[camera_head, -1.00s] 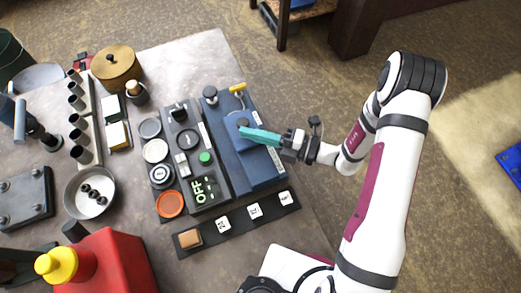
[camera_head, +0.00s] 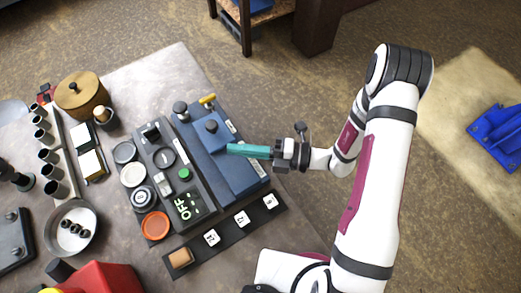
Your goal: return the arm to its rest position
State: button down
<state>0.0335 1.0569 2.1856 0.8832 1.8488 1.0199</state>
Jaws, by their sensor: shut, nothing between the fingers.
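My gripper (camera_head: 232,149) has teal fingers that are shut with nothing between them. It points left over the blue box (camera_head: 203,129), near its middle. The fingers appear to hover over the box's top; whether they touch it I cannot tell. My white and maroon arm (camera_head: 375,180) reaches in from the right with its elbow raised.
A dark strip (camera_head: 227,229) with white number tiles lies in front. Further left are a wooden pot (camera_head: 81,96), a pan (camera_head: 75,226) and a red container (camera_head: 95,278).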

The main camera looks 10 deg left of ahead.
jog(key=d, duration=0.6)
jog(key=s+d+r+n+g+h, duration=0.2)
jog(key=s+r+n+g+h, duration=0.5)
jog(key=n, duration=1)
jog(key=s+d+r+n+t+h, duration=0.5)
jog(key=d+n+t+h, duration=0.3)
jog(key=n, duration=0.6)
jog(key=shift+s+d+r+h, duration=0.35)
jog(key=shift+s+d, duration=0.25)
jog(key=shift+d, duration=0.45)
